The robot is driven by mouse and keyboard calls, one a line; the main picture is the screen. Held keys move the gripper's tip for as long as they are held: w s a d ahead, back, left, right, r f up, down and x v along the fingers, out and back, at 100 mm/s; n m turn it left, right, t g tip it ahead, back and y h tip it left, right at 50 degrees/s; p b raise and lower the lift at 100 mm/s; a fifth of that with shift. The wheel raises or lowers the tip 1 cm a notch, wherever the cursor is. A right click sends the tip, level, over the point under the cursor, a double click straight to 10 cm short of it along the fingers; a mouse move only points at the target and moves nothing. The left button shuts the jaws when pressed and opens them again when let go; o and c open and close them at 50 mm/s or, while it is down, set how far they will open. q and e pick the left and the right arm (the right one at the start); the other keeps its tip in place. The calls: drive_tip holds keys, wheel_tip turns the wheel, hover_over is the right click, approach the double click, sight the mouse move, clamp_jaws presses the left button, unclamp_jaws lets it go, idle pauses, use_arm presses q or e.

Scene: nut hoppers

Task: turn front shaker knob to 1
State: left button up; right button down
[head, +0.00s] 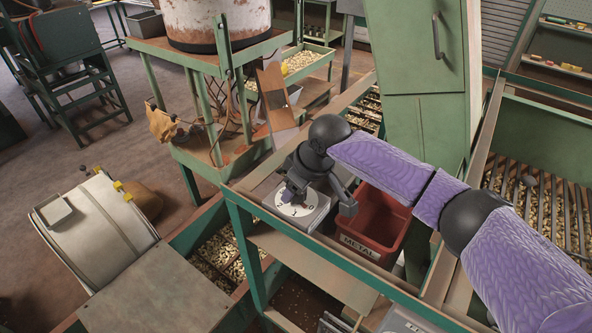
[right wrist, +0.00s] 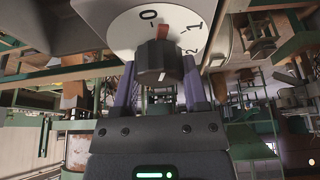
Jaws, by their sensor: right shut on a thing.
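The shaker knob (right wrist: 160,60) is dark with a red pointer mark and sits on a white dial (right wrist: 125,28). In the right wrist view the red mark points between 0 and 1, nearer the 0. My right gripper (right wrist: 160,78) has its two purple fingers shut on the knob, one on each side. In the head view the dial (head: 297,209) lies on a grey box at the bench edge, with my right gripper (head: 298,194) over it, hiding the knob. My left gripper is not in view.
A green cabinet (head: 415,50) rises behind my right arm. Another pale dial (head: 402,322) is cut off at the bottom edge. Hoppers with nuts lie left and right.

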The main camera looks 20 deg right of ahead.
drive_tip(key=m+p, duration=0.1)
drive_tip(key=p, duration=0.1)
drive_tip(key=m+h+p, duration=0.1)
drive_tip(key=m+p, duration=0.1)
drive_tip(key=m+t+p, duration=0.1)
drive_tip(key=m+p, duration=0.1)
drive_tip(key=p, duration=0.1)
drive_tip(key=shift+r+h, duration=0.25)
drive_tip(key=shift+h, duration=0.15)
drive_tip(key=shift+w+f+m+h+p, duration=0.15)
drive_tip(key=shift+m+h+p, duration=0.45)
drive_tip(key=shift+m+p, duration=0.8)
drive_tip(key=shift+m, duration=0.4)
drive_tip(key=shift+c, duration=0.5)
unclamp_jaws()
drive_tip(key=p+v, duration=0.1)
drive_tip(key=v, duration=0.8)
drive_tip(key=shift+r+p, duration=0.35)
